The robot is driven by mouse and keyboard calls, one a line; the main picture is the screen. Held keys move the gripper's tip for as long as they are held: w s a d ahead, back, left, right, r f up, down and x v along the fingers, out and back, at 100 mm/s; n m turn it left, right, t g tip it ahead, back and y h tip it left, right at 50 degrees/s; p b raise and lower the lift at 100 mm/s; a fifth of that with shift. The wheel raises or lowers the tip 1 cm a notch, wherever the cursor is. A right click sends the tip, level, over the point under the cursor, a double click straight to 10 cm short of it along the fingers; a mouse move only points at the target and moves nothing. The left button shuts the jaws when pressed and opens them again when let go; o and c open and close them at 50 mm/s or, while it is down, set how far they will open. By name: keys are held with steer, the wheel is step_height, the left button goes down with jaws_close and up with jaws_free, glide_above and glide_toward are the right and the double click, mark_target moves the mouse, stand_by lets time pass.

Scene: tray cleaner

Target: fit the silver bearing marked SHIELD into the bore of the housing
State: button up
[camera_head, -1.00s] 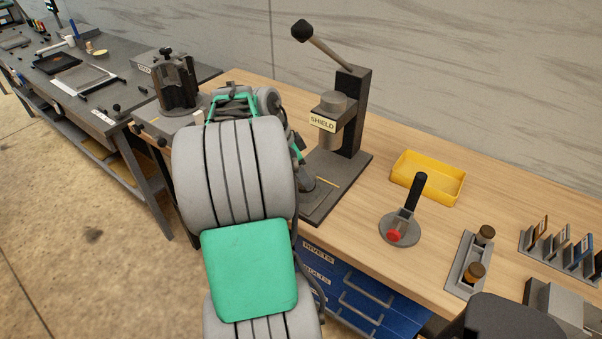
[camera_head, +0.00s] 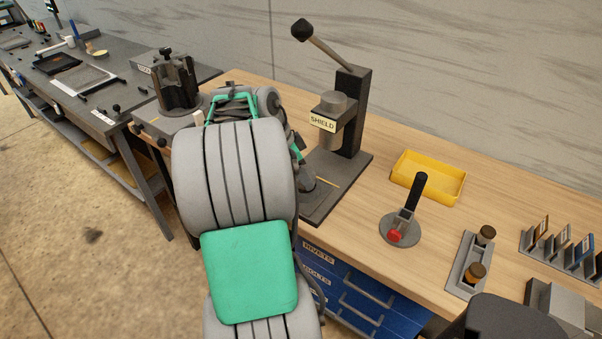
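A black bench press (camera_head: 354,112) stands on the wooden bench, with a grey cylindrical head (camera_head: 336,104). A pale yellow label reading SHIELD (camera_head: 323,123) is on the front of that head. I cannot make out a separate silver bearing or a housing with a bore. My grey and green arm covers the left part of the press base (camera_head: 338,176). A dark grey rounded part (camera_head: 306,182) shows at the arm's right edge, over the base; I cannot tell what it is. My gripper's fingers are hidden behind my arm.
On the bench right of the press are a yellow tray (camera_head: 428,180), a red-and-black lever tool on a round base (camera_head: 399,230), a holder with two brown-topped pieces (camera_head: 467,263) and a slotted rack (camera_head: 560,250). A dark clamp fixture (camera_head: 178,82) stands at the left.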

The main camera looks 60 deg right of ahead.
steer(key=shift+f+b, duration=0.75)
steer(key=shift+r, duration=0.2)
steer(key=shift+r+p, duration=0.25)
steer(key=shift+p, duration=0.05)
steer(key=shift+f+b, duration=0.4)
steer(key=shift+b, duration=0.25)
stand_by(1.5)
steer(key=shift+r, duration=0.15)
steer(key=shift+r+p, duration=0.3)
steer(key=shift+p, duration=0.05)
steer(key=shift+f+b, duration=0.2)
steer(key=shift+b, duration=0.25)
stand_by(1.3)
